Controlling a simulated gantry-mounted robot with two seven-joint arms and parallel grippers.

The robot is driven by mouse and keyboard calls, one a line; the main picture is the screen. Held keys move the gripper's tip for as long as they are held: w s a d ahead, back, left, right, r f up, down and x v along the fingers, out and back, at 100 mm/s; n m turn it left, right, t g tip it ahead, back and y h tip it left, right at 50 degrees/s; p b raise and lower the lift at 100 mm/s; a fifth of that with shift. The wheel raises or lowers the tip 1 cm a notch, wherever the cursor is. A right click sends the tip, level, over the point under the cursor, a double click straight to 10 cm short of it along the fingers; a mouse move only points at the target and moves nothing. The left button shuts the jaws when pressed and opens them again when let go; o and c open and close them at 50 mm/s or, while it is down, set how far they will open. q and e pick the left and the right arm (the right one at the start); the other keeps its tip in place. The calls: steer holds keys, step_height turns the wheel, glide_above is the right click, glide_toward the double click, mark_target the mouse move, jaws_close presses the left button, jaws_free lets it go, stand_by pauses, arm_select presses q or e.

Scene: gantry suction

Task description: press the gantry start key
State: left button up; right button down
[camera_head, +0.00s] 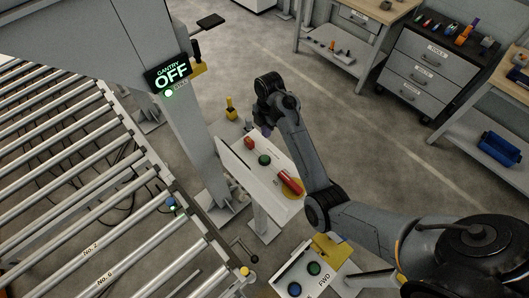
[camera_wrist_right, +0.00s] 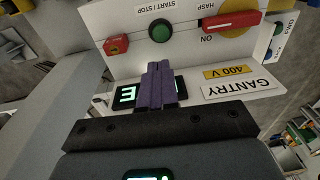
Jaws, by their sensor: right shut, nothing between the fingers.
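The gantry start key looks like the round green button (camera_wrist_right: 160,31) beside a START / STOP label, upside down in the wrist view. It also shows in the head view (camera_head: 264,159) on the sloped white control panel (camera_head: 233,160). My right gripper (camera_wrist_right: 160,66) is shut and empty, its purple fingers pointing toward the button. The fingertips appear apart from it. In the head view the right gripper (camera_head: 267,131) is small, beyond the panel's upper edge, partly hidden by the wrist. The gantry sign (camera_head: 170,77) reads OFF. My left gripper is not in view.
A red rotary handle (camera_wrist_right: 231,22) on a yellow disc and a small red block (camera_wrist_right: 116,44) flank the button. A second panel (camera_head: 338,282) marked FWD stands nearer. The roller conveyor (camera_head: 75,170) is at left; the workbench and drawers (camera_head: 418,70) stand at back right.

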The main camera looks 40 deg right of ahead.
mark_target(265, 157)
arm_select(q)
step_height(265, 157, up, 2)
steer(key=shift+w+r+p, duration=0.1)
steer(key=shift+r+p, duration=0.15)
steer(key=shift+p, duration=0.95)
arm_select(e)
steer(key=f, duration=0.9)
steer(key=a+f, duration=0.1)
steer(key=f, duration=0.3)
steer(key=shift+s+f, duration=0.25)
steer(key=shift+f, duration=0.15)
